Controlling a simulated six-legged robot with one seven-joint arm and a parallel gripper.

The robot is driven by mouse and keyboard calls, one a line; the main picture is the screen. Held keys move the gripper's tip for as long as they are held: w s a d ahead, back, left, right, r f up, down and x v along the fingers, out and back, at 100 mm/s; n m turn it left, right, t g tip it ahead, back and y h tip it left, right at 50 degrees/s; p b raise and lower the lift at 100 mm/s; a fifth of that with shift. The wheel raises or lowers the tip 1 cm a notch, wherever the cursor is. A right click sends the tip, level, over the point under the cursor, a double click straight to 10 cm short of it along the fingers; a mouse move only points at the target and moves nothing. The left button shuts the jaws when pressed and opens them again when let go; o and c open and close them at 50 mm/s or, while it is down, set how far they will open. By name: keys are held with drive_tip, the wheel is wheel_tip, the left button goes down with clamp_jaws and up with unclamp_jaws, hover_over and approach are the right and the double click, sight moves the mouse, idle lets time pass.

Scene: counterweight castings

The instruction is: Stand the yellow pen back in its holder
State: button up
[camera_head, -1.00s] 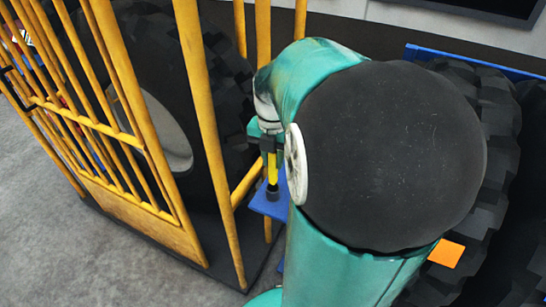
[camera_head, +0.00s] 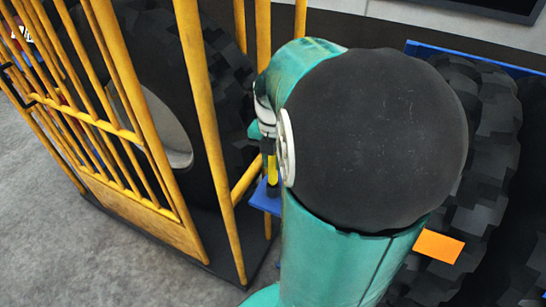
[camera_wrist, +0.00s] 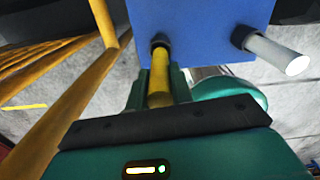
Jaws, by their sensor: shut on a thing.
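The yellow pen (camera_wrist: 159,78) is between the fingers of my gripper (camera_wrist: 158,92), which is shut on it. In the wrist view its far end meets a dark round piece at the blue plate (camera_wrist: 205,22); I cannot tell whether this is the pen's dark end or a holder's socket, or whether the pen is inside it. In the head view the yellow pen (camera_head: 271,171) is about upright below my gripper (camera_head: 269,148), its dark lower end at the blue plate (camera_head: 262,198). My arm hides much of the plate there.
A white cylinder (camera_wrist: 280,54) with a dark collar projects from the blue plate, right of the pen. Yellow bars (camera_head: 207,130) stand close left of my gripper. Large black tyres (camera_head: 490,130) are at both sides. An orange patch (camera_head: 439,246) lies right of my arm.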

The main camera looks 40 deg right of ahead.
sight(273, 168)
drive_tip(key=shift+f, duration=1.75)
drive_tip(key=o, duration=0.9)
drive_tip(key=shift+r, duration=0.1)
wheel_tip(273, 168, up, 14)
drive_tip(key=shift+f, duration=0.15)
drive_tip(key=s+a+m+t, duration=0.1)
drive_tip(key=a+m+t, duration=0.1)
drive_tip(key=a+m, duration=0.5)
drive_tip(key=s+a+m+t, duration=0.1)
drive_tip(key=s+a+m, duration=0.1)
drive_tip(key=a+m, duration=0.6)
drive_tip(key=s+a+m+t, duration=0.1)
drive_tip(key=a+m+t, duration=0.1)
drive_tip(key=a+m, duration=0.6)
drive_tip(key=shift+s+f+t, duration=0.2)
drive_tip(key=shift+f+t, duration=0.1)
